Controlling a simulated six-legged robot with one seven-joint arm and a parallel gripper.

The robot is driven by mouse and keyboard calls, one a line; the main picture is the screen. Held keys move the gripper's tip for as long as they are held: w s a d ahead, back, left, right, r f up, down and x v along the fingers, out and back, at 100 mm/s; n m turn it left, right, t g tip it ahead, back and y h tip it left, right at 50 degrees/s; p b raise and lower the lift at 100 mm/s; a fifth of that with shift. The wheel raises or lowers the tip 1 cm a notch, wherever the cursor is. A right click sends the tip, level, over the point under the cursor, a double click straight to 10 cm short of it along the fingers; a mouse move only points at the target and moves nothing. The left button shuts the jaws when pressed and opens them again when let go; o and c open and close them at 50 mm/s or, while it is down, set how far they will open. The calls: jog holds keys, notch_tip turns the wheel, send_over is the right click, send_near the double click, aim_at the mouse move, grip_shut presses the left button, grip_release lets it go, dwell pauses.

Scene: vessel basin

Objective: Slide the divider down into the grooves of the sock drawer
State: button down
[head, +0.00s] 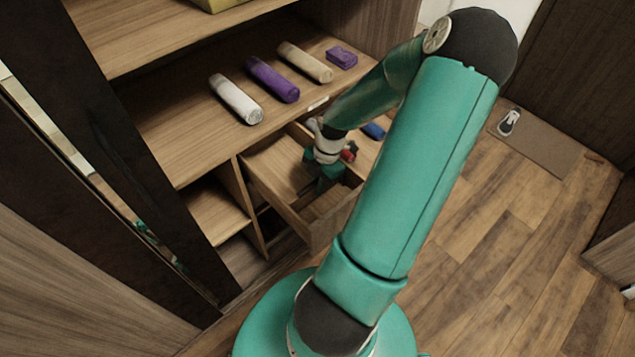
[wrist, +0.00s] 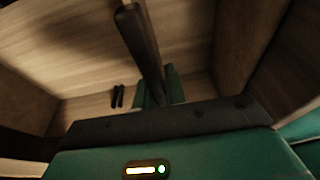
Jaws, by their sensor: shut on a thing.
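The open sock drawer (head: 277,203) shows in the head view, pulled out below the wooden shelf. My gripper (head: 325,178) is inside or just over the drawer, pointing down. In the wrist view my gripper (wrist: 157,88) is shut on the divider (wrist: 142,42), a thin dark board seen nearly edge-on between the teal fingers. Two short dark slots (wrist: 118,97), apparently grooves, show on a pale drawer wall left of the fingers. The divider's lower edge is hidden, so I cannot tell whether it is seated in the grooves.
A white roll (head: 236,98), a purple roll (head: 272,79), a beige roll (head: 305,62) and a small purple bundle (head: 342,57) lie on the shelf above. A red item (head: 349,151) and a blue item (head: 373,131) lie beyond my gripper. Drawer walls are close around it.

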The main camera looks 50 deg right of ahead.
jog(key=shift+f, duration=1.45)
jog(key=c, duration=1.4)
grip_release()
jog(key=shift+o, duration=0.2)
jog(key=v, duration=1.3)
jog(key=shift+r, duration=0.35)
